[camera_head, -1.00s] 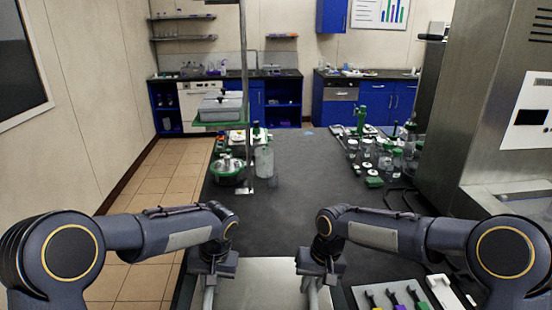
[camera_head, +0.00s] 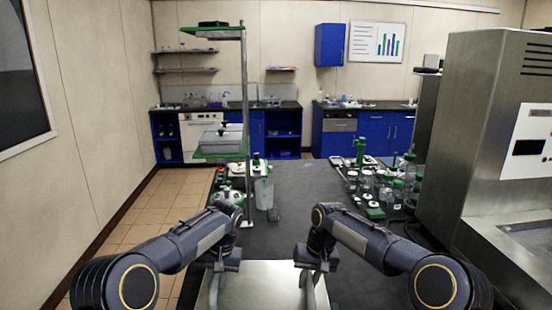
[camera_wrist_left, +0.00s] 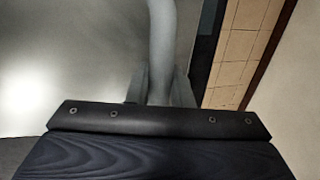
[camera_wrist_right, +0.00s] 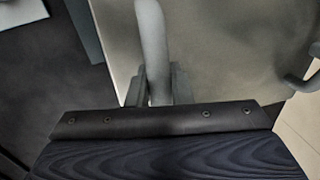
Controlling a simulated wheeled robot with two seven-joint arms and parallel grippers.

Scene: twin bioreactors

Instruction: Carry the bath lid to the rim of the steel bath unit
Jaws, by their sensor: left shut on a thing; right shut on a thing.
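The bath lid (camera_head: 262,288) is a flat pale steel plate with two upright bar handles, at the bottom centre of the head view. My left gripper (camera_head: 216,268) is shut on its left handle, which shows in the left wrist view (camera_wrist_left: 162,45). My right gripper (camera_head: 315,268) is shut on its right handle, which shows in the right wrist view (camera_wrist_right: 152,40). The lid's near edge is cut off by the frame. The steel bath unit (camera_head: 485,130) stands at the right, apart from the lid. Only part of its recessed top (camera_head: 520,235) is visible.
The dark bench (camera_head: 300,200) extends ahead. Glass bottles and jars (camera_head: 385,185) crowd its right side near the steel unit. A stand with green shelves (camera_head: 246,110) and a glass vessel (camera_head: 264,192) occupy the left. The bench's middle is fairly clear.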

